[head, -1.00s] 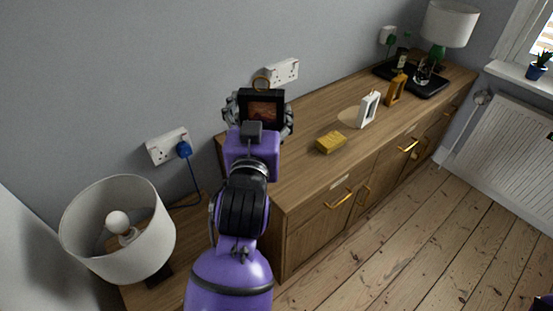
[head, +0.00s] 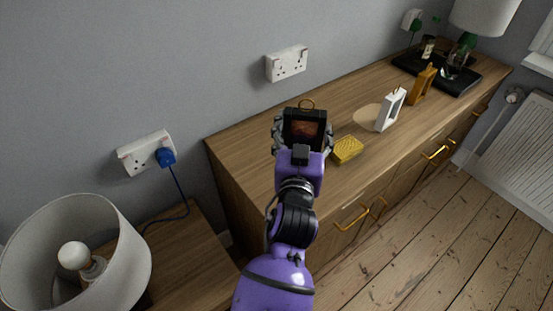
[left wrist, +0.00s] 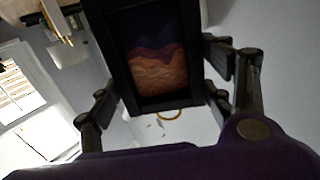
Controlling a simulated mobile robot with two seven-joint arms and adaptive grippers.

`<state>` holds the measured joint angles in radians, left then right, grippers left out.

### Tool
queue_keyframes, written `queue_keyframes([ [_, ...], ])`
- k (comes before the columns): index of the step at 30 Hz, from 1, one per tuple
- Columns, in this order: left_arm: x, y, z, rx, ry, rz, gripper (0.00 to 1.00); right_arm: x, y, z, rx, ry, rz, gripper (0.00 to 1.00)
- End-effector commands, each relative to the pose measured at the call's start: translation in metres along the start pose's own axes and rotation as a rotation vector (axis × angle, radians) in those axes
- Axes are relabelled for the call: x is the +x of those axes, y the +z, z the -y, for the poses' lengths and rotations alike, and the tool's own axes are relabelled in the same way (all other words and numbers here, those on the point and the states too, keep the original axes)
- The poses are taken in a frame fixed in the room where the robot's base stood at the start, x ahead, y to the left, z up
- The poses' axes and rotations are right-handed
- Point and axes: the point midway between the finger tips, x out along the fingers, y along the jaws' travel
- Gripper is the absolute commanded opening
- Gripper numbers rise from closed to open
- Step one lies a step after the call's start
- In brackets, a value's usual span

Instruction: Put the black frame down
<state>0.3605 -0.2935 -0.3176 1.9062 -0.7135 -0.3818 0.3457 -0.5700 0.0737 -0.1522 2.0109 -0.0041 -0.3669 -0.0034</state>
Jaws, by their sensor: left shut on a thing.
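The black frame (head: 305,128) holds a dark picture with an orange-brown lower part. My left gripper (head: 303,134) is shut on it, with fingers at both its sides. In the head view the frame is seen against the near left part of the wooden sideboard top (head: 245,140); I cannot tell its height above the top. In the left wrist view the frame (left wrist: 157,60) fills the middle between the gripper's dark fingers (left wrist: 160,95). A gold ring shows beyond its edge. My right gripper is not in view.
A yellow block (head: 348,150) lies just right of the held frame. Beyond it are a round wooden disc (head: 366,117), a white frame (head: 389,110), an orange frame (head: 422,86) and a black tray (head: 460,88). A lamp (head: 75,265) stands lower left. The sideboard's left end is bare.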

Motion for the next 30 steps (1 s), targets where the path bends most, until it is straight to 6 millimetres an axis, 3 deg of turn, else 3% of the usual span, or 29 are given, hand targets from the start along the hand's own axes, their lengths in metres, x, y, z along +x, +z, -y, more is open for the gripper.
queue_keyframes([
  [1,-0.003,0.008,0.015,0.007,-0.001,0.002,0.41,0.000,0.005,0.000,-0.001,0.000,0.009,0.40],
  [4,-0.008,0.036,0.030,0.002,0.001,0.009,0.41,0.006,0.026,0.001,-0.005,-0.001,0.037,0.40],
  [9,-0.012,0.058,0.048,0.000,0.001,0.007,0.41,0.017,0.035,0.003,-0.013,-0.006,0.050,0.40],
  [16,-0.014,0.066,0.058,-0.001,0.000,0.004,0.41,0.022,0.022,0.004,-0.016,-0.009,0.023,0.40],
  [24,-0.015,0.102,0.061,-0.004,0.001,0.008,0.41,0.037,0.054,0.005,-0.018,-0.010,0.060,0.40],
  [30,-0.015,0.098,0.061,-0.003,0.000,0.002,0.41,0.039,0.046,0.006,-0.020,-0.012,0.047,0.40],
])
